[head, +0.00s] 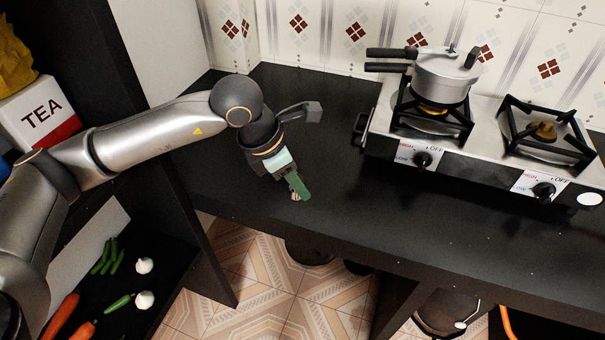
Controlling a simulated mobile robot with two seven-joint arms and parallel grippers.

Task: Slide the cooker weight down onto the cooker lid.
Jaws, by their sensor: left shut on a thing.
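The pressure cooker (441,83) stands on the left burner of the stove, its handles pointing left. Its silver lid (436,59) is on, with a small dark fitting on top and a lever at its right side. My left gripper (298,194) hangs over the black counter, well left of the cooker and apart from it. Its green fingers are shut on a small pale thing at their tips, which looks like the cooker weight (295,197); the fingers hide most of it. My right gripper is not in view.
The stove (467,155) has an empty right burner (544,131) and two front knobs. A grey-black handle-like object (300,111) is behind my left gripper. The counter (325,155) between gripper and stove is clear.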

